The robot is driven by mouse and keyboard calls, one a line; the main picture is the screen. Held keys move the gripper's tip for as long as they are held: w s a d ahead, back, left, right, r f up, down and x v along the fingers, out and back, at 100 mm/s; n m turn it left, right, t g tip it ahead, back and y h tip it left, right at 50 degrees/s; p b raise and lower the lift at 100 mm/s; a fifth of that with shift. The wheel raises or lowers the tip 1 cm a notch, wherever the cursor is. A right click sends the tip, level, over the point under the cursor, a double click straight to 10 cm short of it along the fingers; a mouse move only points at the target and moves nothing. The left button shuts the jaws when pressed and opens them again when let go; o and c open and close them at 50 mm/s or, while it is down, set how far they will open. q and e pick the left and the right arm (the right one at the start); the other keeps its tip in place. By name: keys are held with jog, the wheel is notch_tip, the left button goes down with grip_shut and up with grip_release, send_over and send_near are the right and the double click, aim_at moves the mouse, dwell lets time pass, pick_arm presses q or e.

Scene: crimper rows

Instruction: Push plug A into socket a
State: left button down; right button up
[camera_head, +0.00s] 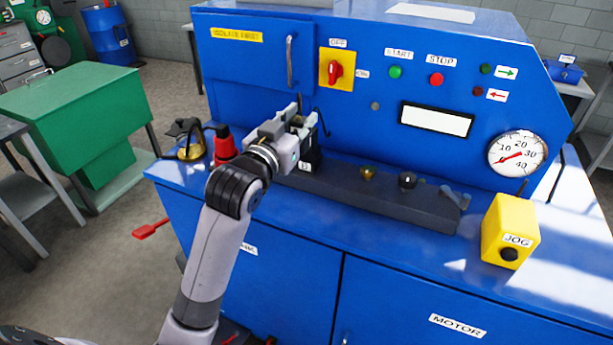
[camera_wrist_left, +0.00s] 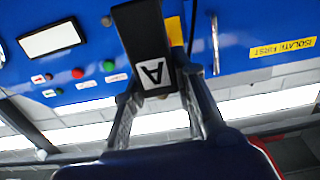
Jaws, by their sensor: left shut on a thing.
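My left gripper (camera_head: 300,128) is above the left end of a dark grey block on the blue machine's ledge. It is shut on plug A, a black block (camera_head: 313,157) that hangs down toward that end. In the left wrist view plug A (camera_wrist_left: 152,45) shows a white label with an A, between the fingers of my left gripper (camera_wrist_left: 160,92). Socket a cannot be made out; the gripper and the plug cover that area. I cannot tell whether the plug touches the dark grey block (camera_head: 385,198). My right gripper is not in view.
The dark block carries a brass fitting (camera_head: 368,173), a black knob (camera_head: 407,180) and a grey lever (camera_head: 455,196). A red fitting (camera_head: 224,146) stands left of my gripper. A yellow JOG box (camera_head: 509,231) stands at the right. The blue panel rises close behind.

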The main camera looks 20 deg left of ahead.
pick_arm(q)
notch_tip(320, 180, down, 14)
jog(key=shift+r+p, duration=0.1)
jog(key=shift+p, duration=0.4)
jog(key=c, duration=1.3)
grip_release()
